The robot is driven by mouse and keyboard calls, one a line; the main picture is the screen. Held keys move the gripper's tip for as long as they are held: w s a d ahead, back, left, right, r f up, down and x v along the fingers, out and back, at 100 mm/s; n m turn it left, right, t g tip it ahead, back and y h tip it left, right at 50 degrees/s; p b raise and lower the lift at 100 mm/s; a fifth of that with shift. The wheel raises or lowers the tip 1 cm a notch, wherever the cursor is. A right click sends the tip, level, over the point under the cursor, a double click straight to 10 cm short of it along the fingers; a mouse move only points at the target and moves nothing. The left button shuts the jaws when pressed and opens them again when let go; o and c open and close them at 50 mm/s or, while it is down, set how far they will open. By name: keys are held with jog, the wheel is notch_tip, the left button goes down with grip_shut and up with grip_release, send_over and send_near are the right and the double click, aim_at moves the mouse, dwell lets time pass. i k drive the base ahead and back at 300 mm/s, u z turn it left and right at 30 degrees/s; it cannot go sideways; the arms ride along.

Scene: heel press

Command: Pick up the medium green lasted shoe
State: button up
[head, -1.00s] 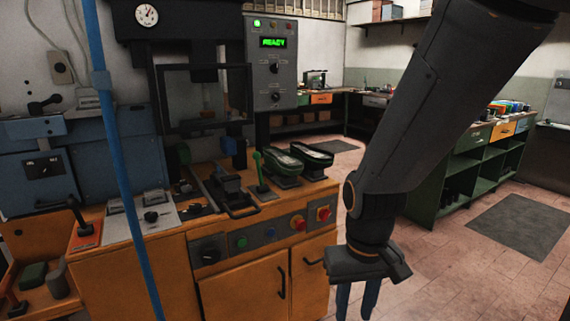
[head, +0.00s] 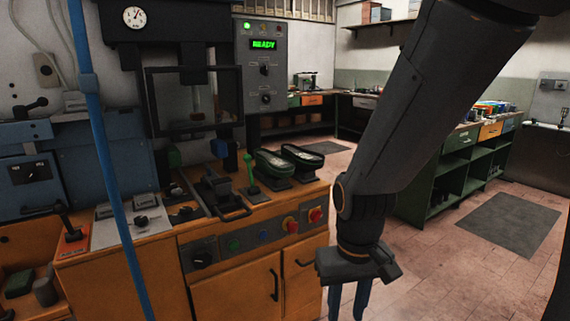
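A green shoe-shaped piece with a pale top (head: 274,163) rests on a dark stand at the right end of the orange bench. A darker one, nearly black (head: 302,156), sits on a similar stand just right of it. I cannot tell their sizes surely. My gripper (head: 348,303) hangs pointing down at the lower middle right, right of the bench front and apart from both shoes. Its two blue fingers stand apart with nothing visible between them. The fingertips run to the bottom edge of the picture.
The orange bench (head: 235,290) carries a green-knobbed lever (head: 250,177), a press with a dark frame and a panel reading READY (head: 264,45). A blue vertical pole (head: 105,150) crosses the left. Green shelves (head: 450,180) stand at right. Floor between is clear.

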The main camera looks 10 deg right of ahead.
aim_at(266, 162)
jog(key=k, duration=1.25)
jog(key=z, duration=0.55)
jog(key=i, duration=0.6)
jog(key=z, duration=0.65)
jog(key=i, duration=2.2)
jog(key=u, duration=1.4)
jog(key=i, duration=0.8)
jog(key=u, duration=0.9)
